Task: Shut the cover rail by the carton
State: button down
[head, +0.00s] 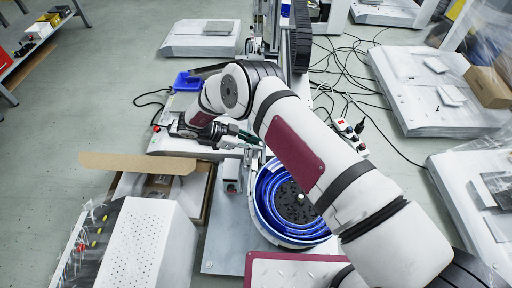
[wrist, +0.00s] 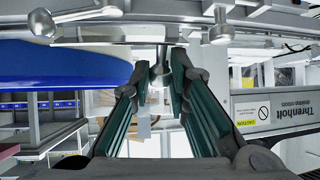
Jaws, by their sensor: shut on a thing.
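My gripper (head: 248,139) is stretched out left of the blue bowl's far side, beyond the open carton (head: 140,163) in the head view. In the wrist view the green-padded fingers (wrist: 160,80) are closed around a silver ball knob (wrist: 159,74) below a metal rail (wrist: 110,33). The knob sits between the fingertips. I cannot tell from the head view which rail this knob belongs to, as my arm and gripper hide that spot.
A blue-rimmed bowl (head: 264,200) stands just in front of my gripper. A perforated white box (head: 140,240) stands before the carton. Other knobs (wrist: 42,22) and (wrist: 221,32) hang close by in the wrist view. Cables (head: 350,65) lie on the floor.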

dwell(0.3)
jog(key=c, duration=1.5)
grip_release()
jog(key=shift+f, duration=0.1)
jog(key=shift+a, duration=0.15)
jog(key=v, duration=1.1)
jog(key=shift+a+r, duration=0.2)
jog(key=shift+a, duration=0.15)
